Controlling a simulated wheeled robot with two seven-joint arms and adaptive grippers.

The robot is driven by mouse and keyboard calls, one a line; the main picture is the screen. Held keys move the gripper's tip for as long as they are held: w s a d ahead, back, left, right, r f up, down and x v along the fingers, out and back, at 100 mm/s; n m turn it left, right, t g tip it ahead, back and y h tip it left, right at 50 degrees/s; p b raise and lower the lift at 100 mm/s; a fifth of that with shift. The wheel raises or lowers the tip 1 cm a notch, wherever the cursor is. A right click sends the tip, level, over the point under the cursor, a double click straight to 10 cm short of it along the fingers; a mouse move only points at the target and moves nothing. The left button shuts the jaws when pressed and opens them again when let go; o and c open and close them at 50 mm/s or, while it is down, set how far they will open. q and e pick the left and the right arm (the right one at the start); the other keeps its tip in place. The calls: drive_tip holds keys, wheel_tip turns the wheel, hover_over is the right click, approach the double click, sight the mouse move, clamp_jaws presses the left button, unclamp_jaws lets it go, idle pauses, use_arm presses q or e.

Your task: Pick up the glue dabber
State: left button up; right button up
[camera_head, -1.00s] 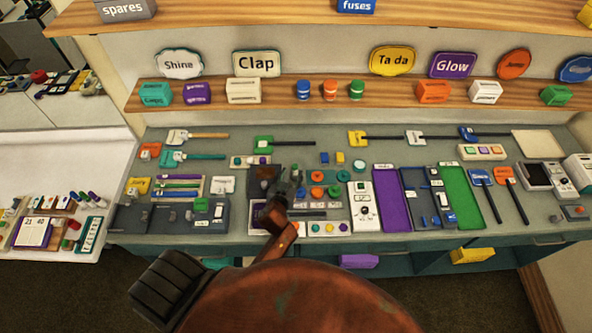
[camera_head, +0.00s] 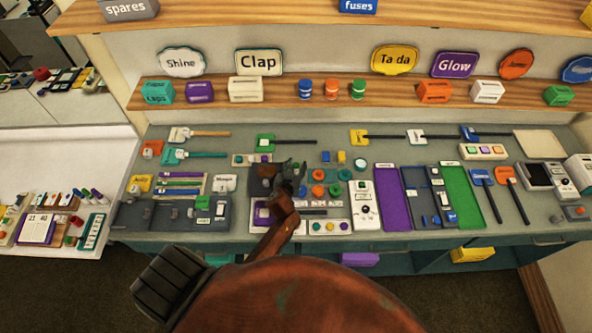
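I cannot tell for sure which item is the glue dabber. Several long-handled tools lie at the back of the bench, among them one with a pale head and wooden handle (camera_head: 208,134), a teal one (camera_head: 196,155) and a green one (camera_head: 284,141). My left gripper (camera_head: 291,168) is over the middle of the bench, at the right side of a dark grey tray (camera_head: 258,187). Its dark fingers look spread, with nothing seen between them. The gripper and its wrist hide part of the tray and what lies below. My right gripper is not in view.
A white control box (camera_head: 364,205), a purple mat (camera_head: 392,198) and a green mat (camera_head: 462,196) lie right of the gripper. A grey organiser (camera_head: 165,216) is at the left. A wooden shelf (camera_head: 390,92) with small boxes runs behind the bench.

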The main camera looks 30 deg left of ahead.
use_arm(q)
clamp_jaws()
idle(0.3)
